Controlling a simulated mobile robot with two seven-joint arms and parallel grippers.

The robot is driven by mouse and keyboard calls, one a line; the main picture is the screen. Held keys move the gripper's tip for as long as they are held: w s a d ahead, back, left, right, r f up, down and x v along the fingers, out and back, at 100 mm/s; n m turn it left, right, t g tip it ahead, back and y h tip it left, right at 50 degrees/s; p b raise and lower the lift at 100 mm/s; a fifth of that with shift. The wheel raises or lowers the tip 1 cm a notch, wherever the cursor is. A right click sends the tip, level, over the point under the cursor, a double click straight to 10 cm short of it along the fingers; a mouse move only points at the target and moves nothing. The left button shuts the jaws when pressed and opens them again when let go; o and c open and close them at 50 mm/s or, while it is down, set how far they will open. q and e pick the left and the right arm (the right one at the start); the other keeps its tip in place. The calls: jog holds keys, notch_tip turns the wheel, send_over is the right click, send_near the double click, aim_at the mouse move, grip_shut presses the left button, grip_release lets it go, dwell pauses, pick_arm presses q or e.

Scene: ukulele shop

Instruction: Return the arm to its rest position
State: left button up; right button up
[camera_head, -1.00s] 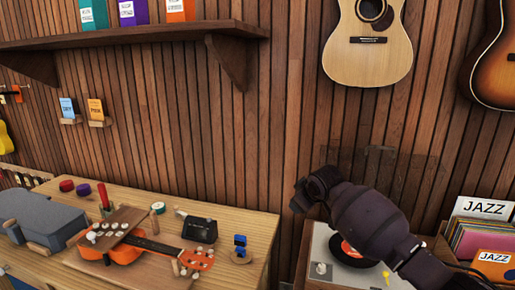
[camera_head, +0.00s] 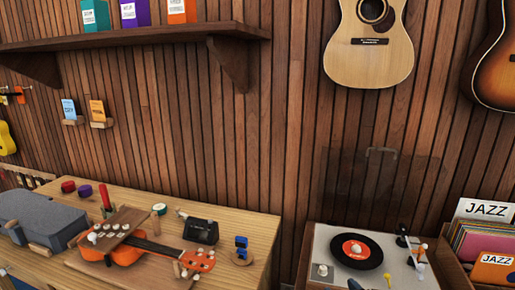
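Neither of my grippers shows in the head view now, and no part of my arms is clearly visible. An orange ukulele (camera_head: 128,255) lies on the wooden workbench (camera_head: 255,230) at the lower left.
A black box-shaped device (camera_head: 200,230) and a blue clip-like item (camera_head: 241,246) sit on the workbench. A crate of records with a JAZZ sign (camera_head: 486,209) stands at the right. Guitars (camera_head: 368,60) hang on the slatted wall. A shelf (camera_head: 130,37) juts out at upper left.

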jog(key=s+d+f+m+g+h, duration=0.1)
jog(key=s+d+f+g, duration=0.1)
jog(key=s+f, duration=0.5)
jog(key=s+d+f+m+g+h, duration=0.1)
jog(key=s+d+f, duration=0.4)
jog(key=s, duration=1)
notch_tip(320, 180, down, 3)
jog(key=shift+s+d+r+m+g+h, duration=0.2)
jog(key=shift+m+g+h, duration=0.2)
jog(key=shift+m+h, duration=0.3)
